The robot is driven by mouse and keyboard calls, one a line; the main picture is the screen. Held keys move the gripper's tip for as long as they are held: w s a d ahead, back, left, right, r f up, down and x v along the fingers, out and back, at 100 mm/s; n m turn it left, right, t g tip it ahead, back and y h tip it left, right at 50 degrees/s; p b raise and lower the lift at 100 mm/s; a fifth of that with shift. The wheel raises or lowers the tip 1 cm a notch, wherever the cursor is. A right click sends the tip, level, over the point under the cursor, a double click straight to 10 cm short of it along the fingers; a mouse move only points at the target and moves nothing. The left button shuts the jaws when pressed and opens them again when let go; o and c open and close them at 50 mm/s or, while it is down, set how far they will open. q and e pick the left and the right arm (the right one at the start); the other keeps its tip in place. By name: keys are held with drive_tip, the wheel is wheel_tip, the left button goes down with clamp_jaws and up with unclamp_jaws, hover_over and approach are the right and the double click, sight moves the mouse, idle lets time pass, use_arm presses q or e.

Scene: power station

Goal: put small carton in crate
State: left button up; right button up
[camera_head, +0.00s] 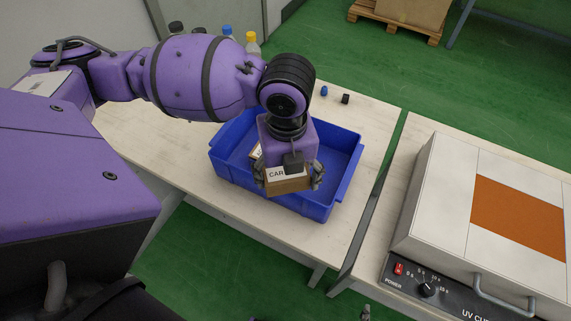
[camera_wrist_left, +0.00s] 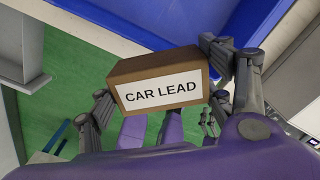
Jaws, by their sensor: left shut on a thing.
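The small carton (camera_head: 288,184) is brown with a white label; in the left wrist view the carton (camera_wrist_left: 160,80) reads "CAR LEAD". My left gripper (camera_head: 289,180) is shut on it, with one finger at each side of it. The left gripper's fingers also show in the left wrist view (camera_wrist_left: 165,98). The blue crate (camera_head: 344,180) stands on the table, and the gripper with the carton is over it in the head view. I cannot tell how high the carton is above the crate floor.
Another labelled item (camera_head: 255,152) shows partly inside the crate, behind my gripper. Bottles (camera_head: 252,42) stand at the table's back. A small blue object (camera_head: 324,91) and a black one (camera_head: 345,99) lie behind the crate. A UV machine (camera_head: 490,220) stands on the right table.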

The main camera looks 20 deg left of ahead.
use_arm(q)
drive_tip(key=m, duration=0.4)
drive_tip(key=s+f+m, duration=0.1)
drive_tip(key=m, duration=0.1)
drive_tip(key=shift+s+d, duration=0.1)
drive_tip(key=shift+d, duration=0.15)
drive_tip(key=shift+f+m, duration=0.2)
drive_tip(key=shift+m, duration=0.6)
drive_tip(key=w+f, duration=0.3)
drive_tip(key=w, duration=0.1)
drive_tip(key=w+f, duration=0.3)
drive_tip(key=w, duration=0.1)
drive_tip(key=w+f, duration=0.3)
drive_tip(key=w, duration=0.2)
drive_tip(key=shift+d+b, duration=0.3)
drive_tip(key=shift+d, duration=0.05)
drive_tip(key=shift+w+f, duration=0.5)
drive_tip(key=shift+f, duration=1.4)
